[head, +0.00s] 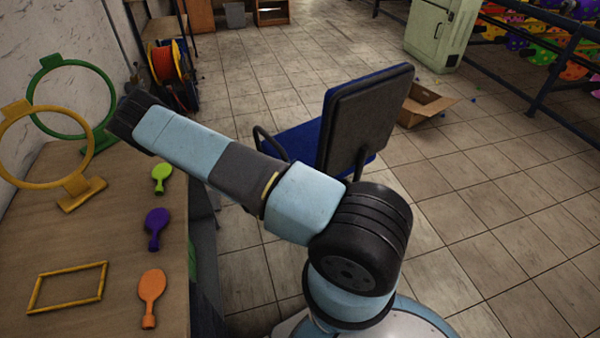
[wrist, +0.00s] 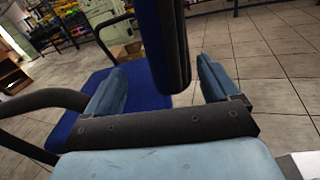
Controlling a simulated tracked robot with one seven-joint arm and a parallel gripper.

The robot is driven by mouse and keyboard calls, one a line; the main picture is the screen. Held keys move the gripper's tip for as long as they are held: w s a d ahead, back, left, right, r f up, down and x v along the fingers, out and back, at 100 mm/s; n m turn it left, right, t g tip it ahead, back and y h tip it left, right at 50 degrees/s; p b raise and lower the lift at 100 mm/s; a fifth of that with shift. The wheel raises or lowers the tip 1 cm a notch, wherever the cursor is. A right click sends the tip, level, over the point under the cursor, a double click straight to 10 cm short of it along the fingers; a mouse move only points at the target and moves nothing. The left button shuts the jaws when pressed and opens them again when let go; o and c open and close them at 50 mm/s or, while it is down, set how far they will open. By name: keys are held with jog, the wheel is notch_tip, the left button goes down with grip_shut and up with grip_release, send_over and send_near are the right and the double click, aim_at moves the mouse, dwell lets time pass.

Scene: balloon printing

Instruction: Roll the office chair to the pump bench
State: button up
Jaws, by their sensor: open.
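The office chair (head: 364,115) stands on the tiled floor just beyond my arm in the head view, with a blue seat, dark backrest and black armrests. Its base is hidden by my arm. In the wrist view, my gripper (wrist: 162,70) is open, with its two blue fingers spread. The backrest (wrist: 163,40) of the chair shows edge-on between the fingers, apart from them as far as I can tell. The blue seat (wrist: 90,115) and a black armrest (wrist: 40,102) lie to the left. I cannot identify a pump bench.
A wooden table (head: 125,215) at the left carries hoop stands, a yellow frame and several balloon-shaped pieces. Beyond are a cable reel (head: 170,65), an open cardboard box (head: 425,105), a pale green cabinet (head: 440,32) and a railing (head: 550,85). Floor at the right is clear.

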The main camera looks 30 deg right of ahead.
jog(key=shift+d, duration=0.1)
jog(key=d, duration=0.4)
jog(key=w+d, duration=0.1)
jog(key=d, duration=0.8)
jog(key=shift+w+d, duration=0.25)
jog(key=shift+w, duration=0.05)
jog(key=shift+s, duration=0.1)
grip_shut()
dwell(0.4)
